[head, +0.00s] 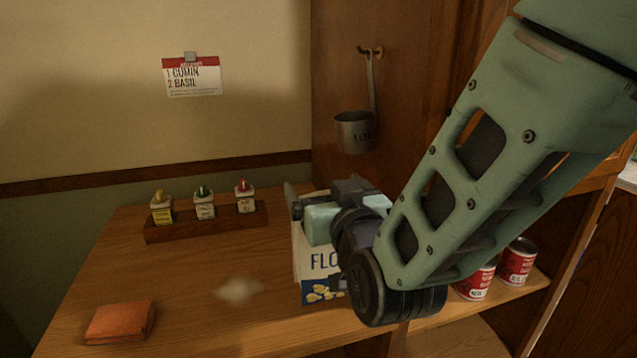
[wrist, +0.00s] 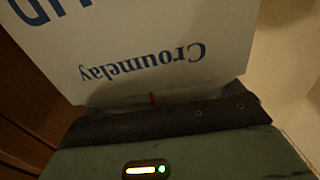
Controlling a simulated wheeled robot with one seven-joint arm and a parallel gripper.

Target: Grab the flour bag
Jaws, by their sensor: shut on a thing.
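The flour bag (head: 318,264) is white with blue "FLO" lettering and a blue lower band with a yellow picture. It stands upright on the wooden counter, with its right side hidden behind my arm. My gripper (head: 318,215) is at the top of the bag and shut on it. The fingertips themselves are mostly hidden.
A wooden rack (head: 207,221) with several small spice bottles stands behind left. A folded orange cloth (head: 120,322) lies front left, near a pale powder patch (head: 239,290). Red cans (head: 517,261) sit on the right. A metal measuring cup (head: 355,132) hangs above.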

